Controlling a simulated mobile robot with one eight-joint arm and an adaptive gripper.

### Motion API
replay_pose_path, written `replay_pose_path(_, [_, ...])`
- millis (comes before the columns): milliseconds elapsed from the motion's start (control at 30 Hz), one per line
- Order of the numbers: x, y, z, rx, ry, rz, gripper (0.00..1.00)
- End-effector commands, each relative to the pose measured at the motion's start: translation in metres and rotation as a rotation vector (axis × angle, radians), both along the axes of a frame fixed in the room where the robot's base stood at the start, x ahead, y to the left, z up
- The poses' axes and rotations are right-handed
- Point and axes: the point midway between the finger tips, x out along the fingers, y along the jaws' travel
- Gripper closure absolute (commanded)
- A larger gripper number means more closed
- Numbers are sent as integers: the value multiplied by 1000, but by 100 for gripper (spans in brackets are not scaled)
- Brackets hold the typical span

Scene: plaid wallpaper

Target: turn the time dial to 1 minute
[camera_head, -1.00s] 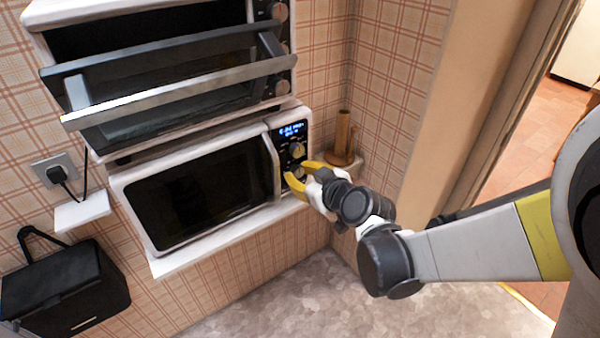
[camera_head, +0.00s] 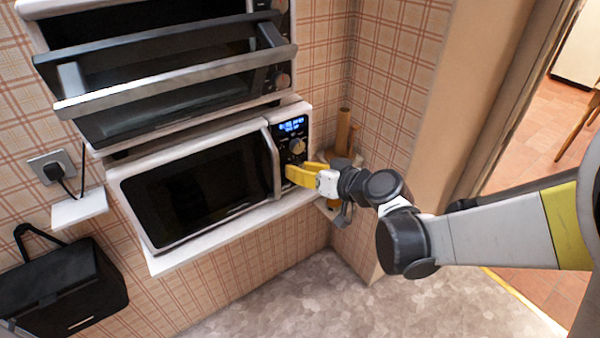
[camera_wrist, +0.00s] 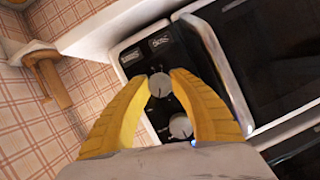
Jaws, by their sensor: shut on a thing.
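The white microwave (camera_head: 118,190) stands on a shelf with its door closed. Its black control panel (camera_head: 287,133) has a lit blue display, too small to read, and two round dials. The upper dial (camera_head: 297,146) is free in the head view and lies between the fingers, behind the tips, in the wrist view (camera_wrist: 181,127). The lower dial (camera_wrist: 160,85) sits between my two yellow fingertips, which close on its sides. It is hidden by the fingers in the head view. My gripper (camera_head: 288,172) reaches the panel from the right. The dial markings are too small to read.
A toaster oven (camera_head: 175,122) with a long bar handle sits above the microwave. The microwave's door handle (camera_head: 271,160) is close to my gripper. A brown wooden holder (camera_head: 343,132) stands to the right by the wall corner. A black bag-like box (camera_head: 62,290) hangs at lower left.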

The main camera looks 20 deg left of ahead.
Motion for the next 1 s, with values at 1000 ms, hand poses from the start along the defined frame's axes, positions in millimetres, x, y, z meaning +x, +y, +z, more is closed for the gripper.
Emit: replay_pose_path(1000, [-1, 0, -1, 358, 423, 3, 100])
